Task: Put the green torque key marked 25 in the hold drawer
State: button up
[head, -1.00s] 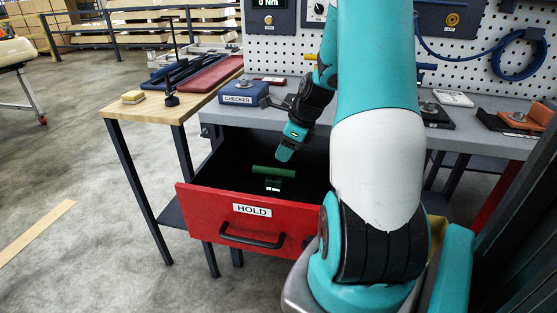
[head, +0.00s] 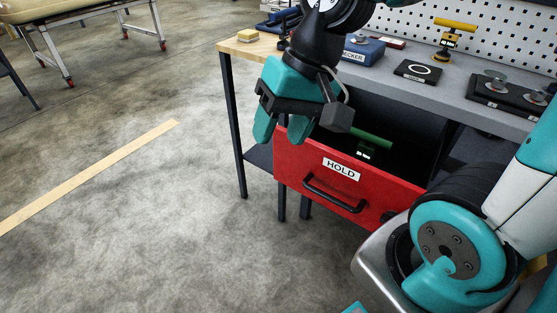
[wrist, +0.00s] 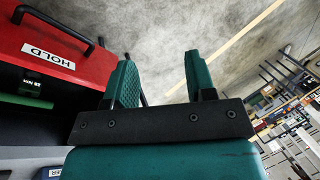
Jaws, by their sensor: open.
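The green torque key (head: 370,139) lies inside the open red hold drawer (head: 295,158), apart from my gripper. Its green bar (wrist: 28,101) also shows in the wrist view, with a small dark tag that seems to read 25 Nm. The drawer's white label reads HOLD. My gripper (head: 281,128) is open and empty, in front of the drawer's left end in the head view. In the wrist view its two green fingers (wrist: 160,75) stand apart with only floor between them. The drawer's far interior is dark.
The grey bench (head: 460,92) carries the blue checker box (head: 362,50), a black pad with a ring (head: 418,71), a yellow-handled key (head: 455,24) and a dark tray at right.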

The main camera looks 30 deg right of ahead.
jog(key=s+a+r+n+g, duration=0.1)
jog(key=s+a+n, duration=0.4)
jog(key=s+n, duration=0.2)
jog(key=shift+s+n, duration=0.15)
jog(key=shift+n, duration=0.65)
